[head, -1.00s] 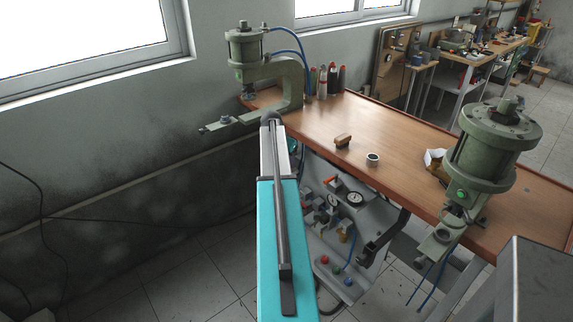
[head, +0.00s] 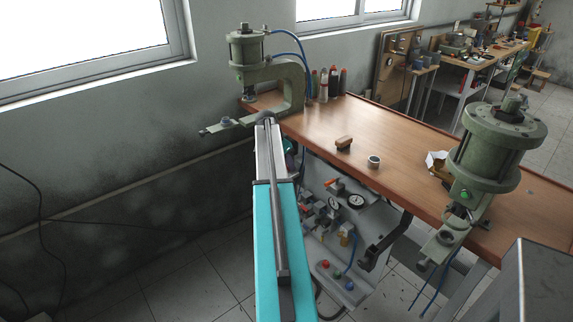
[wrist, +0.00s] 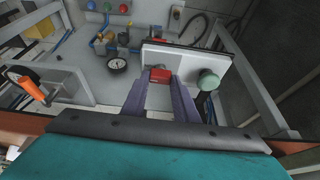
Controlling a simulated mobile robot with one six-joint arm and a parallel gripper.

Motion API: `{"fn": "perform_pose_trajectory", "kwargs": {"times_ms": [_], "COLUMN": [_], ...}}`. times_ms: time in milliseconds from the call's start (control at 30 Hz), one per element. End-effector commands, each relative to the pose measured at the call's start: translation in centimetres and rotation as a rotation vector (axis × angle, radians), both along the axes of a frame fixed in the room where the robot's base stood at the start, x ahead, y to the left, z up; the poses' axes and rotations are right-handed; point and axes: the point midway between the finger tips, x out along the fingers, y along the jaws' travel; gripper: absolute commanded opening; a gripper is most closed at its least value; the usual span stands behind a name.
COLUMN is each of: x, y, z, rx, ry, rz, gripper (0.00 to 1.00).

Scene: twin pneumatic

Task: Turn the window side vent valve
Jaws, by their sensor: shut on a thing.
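In the wrist view, my gripper (wrist: 160,80) is shut on a small red handle (wrist: 160,75), which sits between the two fingertips in front of a pale plate (wrist: 210,62). I take this red handle to be the window side vent valve; its body is mostly hidden by the fingers and plate. Its turn angle cannot be told. A round green knob (wrist: 208,80) sits just right of the fingers, apart from them. In the head view my arm reaches toward the window-side end of the bench, and the fingers are hidden behind it.
An orange lever (wrist: 28,87), a gauge (wrist: 117,64) and brass fittings (wrist: 100,42) sit left of my gripper. The wooden bench (head: 400,165) lies above the panel, with a green press (head: 247,50) at its window end and another (head: 490,150) at right.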

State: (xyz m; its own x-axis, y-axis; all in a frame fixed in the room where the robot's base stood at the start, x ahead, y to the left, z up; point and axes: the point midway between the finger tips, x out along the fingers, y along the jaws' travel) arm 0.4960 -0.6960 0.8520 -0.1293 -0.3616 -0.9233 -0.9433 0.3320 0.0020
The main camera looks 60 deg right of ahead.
Motion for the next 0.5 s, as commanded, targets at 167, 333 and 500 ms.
{"fn": "perform_pose_trajectory", "kwargs": {"times_ms": [167, 333, 500], "x": [0.41, 0.25, 0.19], "y": [0.29, 0.16, 0.12], "z": [-0.07, -0.04, 0.06], "rx": [0.005, 0.003, 0.003], "ry": [-0.007, -0.006, -0.005], "rz": [0.003, 0.003, 0.002], "gripper": [0.45, 0.45, 0.45]}}
